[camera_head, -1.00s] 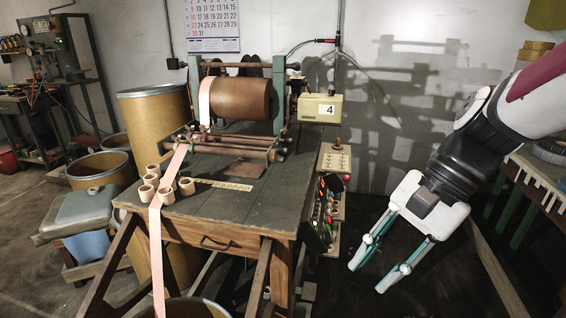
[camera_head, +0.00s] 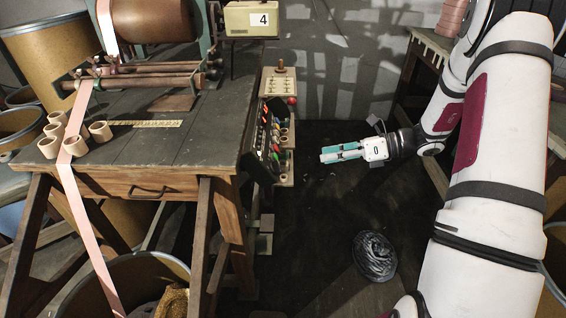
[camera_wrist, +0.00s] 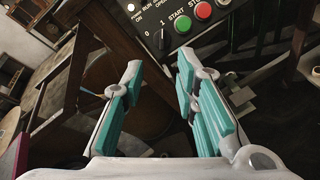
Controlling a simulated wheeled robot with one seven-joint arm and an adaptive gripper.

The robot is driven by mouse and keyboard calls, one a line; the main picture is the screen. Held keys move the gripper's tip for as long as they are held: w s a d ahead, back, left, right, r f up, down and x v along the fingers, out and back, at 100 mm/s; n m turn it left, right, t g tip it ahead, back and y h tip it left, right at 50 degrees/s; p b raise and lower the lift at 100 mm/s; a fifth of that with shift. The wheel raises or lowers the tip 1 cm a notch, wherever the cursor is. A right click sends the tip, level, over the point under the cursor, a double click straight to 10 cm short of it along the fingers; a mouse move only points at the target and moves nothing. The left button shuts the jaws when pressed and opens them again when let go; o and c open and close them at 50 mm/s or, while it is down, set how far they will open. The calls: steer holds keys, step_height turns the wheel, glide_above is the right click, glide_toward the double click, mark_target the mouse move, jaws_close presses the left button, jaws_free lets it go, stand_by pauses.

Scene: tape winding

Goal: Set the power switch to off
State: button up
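The control panel (camera_head: 268,132) is on the right side of the workbench, with colored buttons and lamps. In the wrist view, a small black rotary knob (camera_wrist: 161,40) sits on the panel (camera_wrist: 222,30) below the marks 0 and 1. The knob looks roughly upright, nearer the 1, but it is too small to be sure. My gripper (camera_head: 324,155) points left toward the panel, with a clear gap between them. In the wrist view my gripper (camera_wrist: 159,62) has its teal fingers apart and nothing between them; the knob shows beyond the fingertips.
Beside the knob are a green START button (camera_wrist: 183,23) and a red button (camera_wrist: 203,10). The workbench (camera_head: 200,140) carries the winding machine and several tape rolls. A dark round coil (camera_head: 374,256) lies on the floor. The floor between arm and bench is otherwise clear.

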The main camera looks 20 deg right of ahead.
mark_target(279, 165)
steer(key=b+x, duration=0.3)
steer(key=x, duration=1)
steer(key=shift+w+a+f, duration=0.15)
steer(key=shift+w+a, duration=0.1)
steer(key=shift+w, duration=0.05)
steer(key=shift+c, duration=0.6)
jaws_close()
